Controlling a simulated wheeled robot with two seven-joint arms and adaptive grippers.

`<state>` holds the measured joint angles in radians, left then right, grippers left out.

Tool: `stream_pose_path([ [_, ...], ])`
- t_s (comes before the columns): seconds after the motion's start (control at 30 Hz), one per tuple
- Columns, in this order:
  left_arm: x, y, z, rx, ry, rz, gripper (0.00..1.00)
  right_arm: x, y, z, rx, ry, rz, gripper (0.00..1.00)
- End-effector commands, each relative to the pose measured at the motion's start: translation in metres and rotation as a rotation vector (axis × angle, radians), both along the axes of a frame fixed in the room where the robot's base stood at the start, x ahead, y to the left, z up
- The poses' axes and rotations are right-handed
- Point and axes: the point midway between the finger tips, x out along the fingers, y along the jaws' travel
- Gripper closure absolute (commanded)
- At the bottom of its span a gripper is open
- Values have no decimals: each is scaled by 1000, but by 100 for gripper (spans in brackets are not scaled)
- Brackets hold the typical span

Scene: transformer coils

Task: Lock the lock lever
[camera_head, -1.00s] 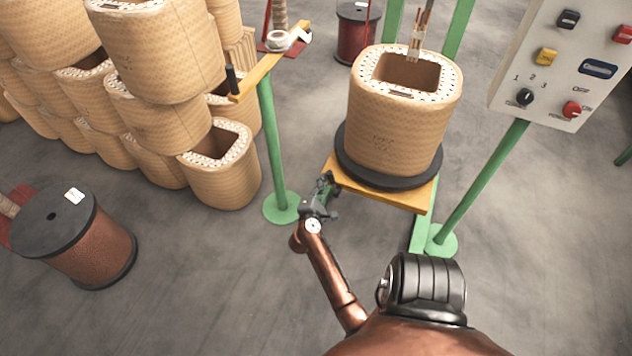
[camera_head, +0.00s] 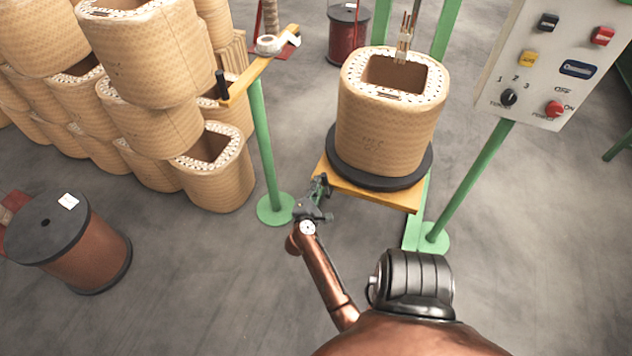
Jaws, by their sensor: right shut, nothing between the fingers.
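A yellow arm (camera_head: 258,68) with an upright black handle (camera_head: 222,85) sits on a green post (camera_head: 265,145). I cannot tell for sure whether this is the lock lever; no other clear lever shows. A large tan coil (camera_head: 388,130) stands upright on a black round plate (camera_head: 420,170) over a yellow platform (camera_head: 376,193). My right gripper (camera_head: 319,186) is shut and empty, beside the platform's left front corner and right of the green post. It is below the black handle in the picture and apart from it. My left gripper is not in view.
A control panel (camera_head: 540,70) with buttons and knobs stands at the upper right on a green post (camera_head: 468,185). Stacked tan coils (camera_head: 215,175) fill the upper left. A copper wire spool (camera_head: 85,250) stands at the lower left. The floor (camera_head: 200,290) between is clear.

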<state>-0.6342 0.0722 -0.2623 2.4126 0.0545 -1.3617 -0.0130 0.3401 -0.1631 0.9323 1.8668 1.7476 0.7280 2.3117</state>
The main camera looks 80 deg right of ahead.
Motion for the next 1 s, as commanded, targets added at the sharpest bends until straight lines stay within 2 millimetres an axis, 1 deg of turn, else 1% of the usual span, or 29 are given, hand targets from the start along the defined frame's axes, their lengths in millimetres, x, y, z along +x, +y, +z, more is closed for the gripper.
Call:
stream_pose_path([
  [0.03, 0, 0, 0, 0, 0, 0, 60, -10, -5, 4, -8, 9, -20, 100],
  [0.1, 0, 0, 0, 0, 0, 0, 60, -11, -5, 9, -10, 7, -21, 100],
  [0.17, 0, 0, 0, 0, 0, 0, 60, -10, -5, 17, -10, 6, -21, 100],
  [0.43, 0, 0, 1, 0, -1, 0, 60, -9, -5, 69, -13, 7, -18, 100],
  [0.6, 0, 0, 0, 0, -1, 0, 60, 0, -1, 91, -6, 4, -4, 100],
  [0.77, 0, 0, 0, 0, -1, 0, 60, 3, 1, 99, -3, 5, 2, 100],
  [1.0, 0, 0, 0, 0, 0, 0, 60, 3, 1, 99, 0, 3, 2, 100],
])
